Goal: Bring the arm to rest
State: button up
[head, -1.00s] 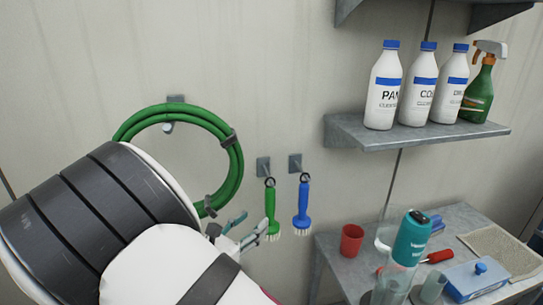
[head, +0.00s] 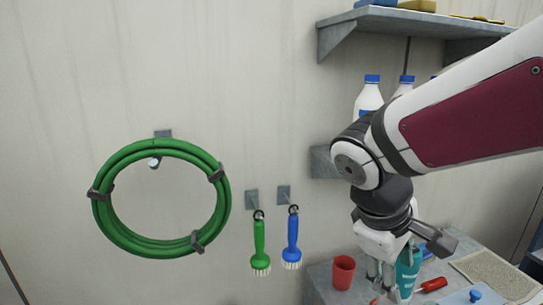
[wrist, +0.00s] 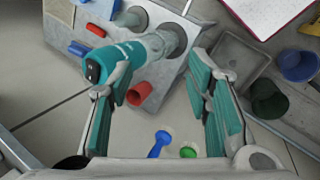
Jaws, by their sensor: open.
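My arm reaches in from the right edge in the head view and bends down at the wrist. I cannot tell how far the fingertips are from the bottle.
A red cup (head: 343,272) stands left of my gripper. A green hose (head: 218,205), a green brush (head: 259,240) and a blue brush (head: 292,235) hang on the wall. A shelf with white bottles (head: 369,92) is partly hidden behind my arm.

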jog(key=s+r+m+t+y, duration=0.3)
jog(key=s+r+m+y, duration=0.1)
jog(key=s+m, duration=0.3)
jog(key=shift+s+a+r+m+t, duration=0.4)
jog(key=shift+s+r, duration=0.3)
jog(key=shift+s, duration=0.4)
dwell(0.7)
